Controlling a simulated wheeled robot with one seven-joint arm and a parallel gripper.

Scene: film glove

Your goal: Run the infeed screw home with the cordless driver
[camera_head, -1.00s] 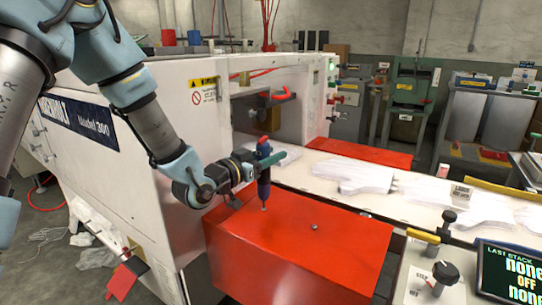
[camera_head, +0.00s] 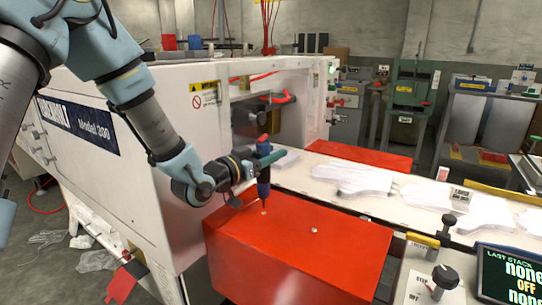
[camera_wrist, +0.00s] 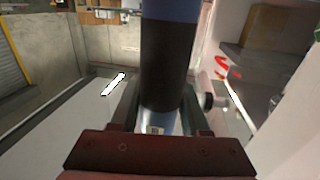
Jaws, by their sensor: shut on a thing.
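The cordless driver (camera_head: 264,185), blue with a dark middle and a red top, stands upright above the red infeed cover (camera_head: 345,250). My gripper (camera_head: 262,160) is shut on it; its dark body (camera_wrist: 168,65) fills the space between my fingers in the wrist view. The driver's lower end points down at a small light screw head (camera_head: 264,212) near the cover's rear left. Whether the bit touches it I cannot tell. A second screw head (camera_head: 314,230) shows on the cover, to the right and nearer the camera.
The white machine body (camera_head: 165,150) rises close on the left, with a recess behind my gripper. A pale conveyor (camera_head: 400,208) carrying flat white glove shapes runs behind and right of the cover. A control panel with a knob (camera_head: 445,272) and a screen (camera_head: 508,272) stands at front right.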

